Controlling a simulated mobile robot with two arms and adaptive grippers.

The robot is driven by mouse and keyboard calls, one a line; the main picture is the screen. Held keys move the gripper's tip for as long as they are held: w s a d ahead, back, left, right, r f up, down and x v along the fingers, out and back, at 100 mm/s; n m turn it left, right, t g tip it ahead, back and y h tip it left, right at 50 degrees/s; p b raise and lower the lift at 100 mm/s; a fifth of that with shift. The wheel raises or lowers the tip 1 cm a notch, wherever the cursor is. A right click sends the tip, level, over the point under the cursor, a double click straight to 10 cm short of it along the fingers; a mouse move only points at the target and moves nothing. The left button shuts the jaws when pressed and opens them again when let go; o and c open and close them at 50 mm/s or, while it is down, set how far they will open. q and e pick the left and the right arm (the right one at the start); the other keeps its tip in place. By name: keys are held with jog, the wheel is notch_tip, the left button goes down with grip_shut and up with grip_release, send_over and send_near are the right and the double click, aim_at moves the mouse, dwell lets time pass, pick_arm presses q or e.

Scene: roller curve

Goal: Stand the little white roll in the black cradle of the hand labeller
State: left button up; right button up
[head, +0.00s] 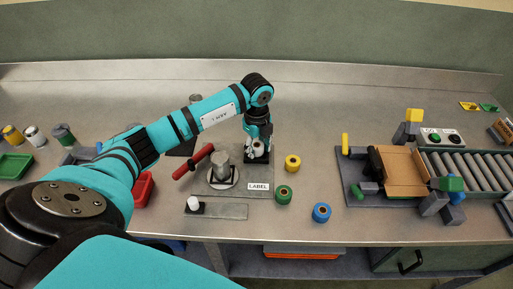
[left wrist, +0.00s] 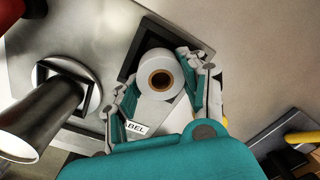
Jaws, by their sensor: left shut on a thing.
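My left gripper (head: 257,149) is shut on the little white roll (left wrist: 157,72), which has a brown core. In the left wrist view, the two fingers of the gripper (left wrist: 158,92) press on opposite sides of the roll. The roll's round end with its core faces the camera. The black cradle (left wrist: 128,62) is a square frame at the roll; its right part is hidden by the roll and a finger. It also shows under the gripper in the head view (head: 249,158). I cannot tell whether the roll rests on the cradle's floor. My right gripper is not in view.
The hand labeller's grey plate (head: 228,190) carries a metal cylinder (head: 222,162) and a red-handled lever (head: 202,156). Yellow (head: 292,163), green (head: 284,195) and blue (head: 321,212) rolls stand to the right. A roller conveyor (head: 470,170) is at far right.

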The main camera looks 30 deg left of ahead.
pick_arm(q)
jog(key=shift+o, duration=0.2)
jog(key=shift+s+d+f, duration=0.15)
jog(key=shift+s+f, duration=0.1)
jog(key=shift+f, duration=0.25)
jog(key=shift+s+d+f, duration=0.15)
jog(key=shift+s+f, duration=0.1)
jog(key=shift+f, duration=0.25)
jog(key=o, duration=1)
jog(key=shift+c, duration=0.2)
jog(key=o, duration=0.4)
jog(key=shift+w+f, duration=0.2)
jog(key=shift+w, duration=0.15)
jog(key=shift+o, duration=0.7)
jog(key=shift+w+a+f+g, duration=0.1)
jog(key=shift+w+g, duration=0.1)
jog(key=shift+g, duration=0.1)
jog(key=o, duration=0.3)
jog(key=shift+s, duration=0.1)
jog(key=shift+o, duration=0.3)
jog(key=shift+r, duration=0.2)
